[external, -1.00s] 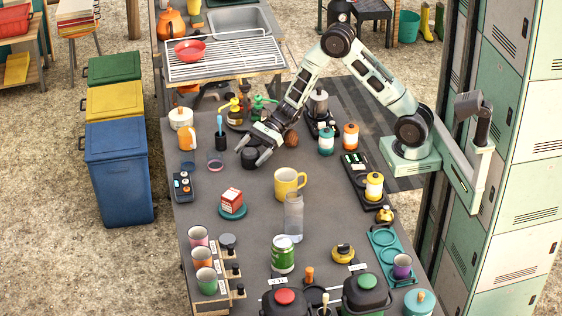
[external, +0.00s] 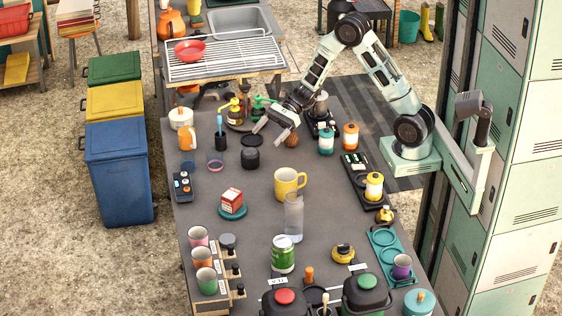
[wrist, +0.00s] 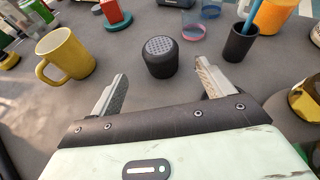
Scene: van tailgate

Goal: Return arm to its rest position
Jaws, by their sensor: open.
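My gripper (external: 273,132) is open and empty above the grey table (external: 262,240), near its far end. In the wrist view my gripper's two fingers (wrist: 160,88) are spread wide with nothing between them. A black round speaker-like thing (wrist: 161,57) stands on the table beyond the fingertips; in the external view the same black thing (external: 250,157) is just below and left of my gripper, apart from it. My arm is raised and bent, reaching left from its base at the right side of the table.
A yellow mug (external: 288,184) stands mid-table, with a clear bottle (external: 293,217) below it. A brown ball-like thing (external: 292,138) and pump bottles (external: 236,112) are close to my gripper. A black cup (external: 221,140) stands at left. Lockers (external: 520,150) stand at right.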

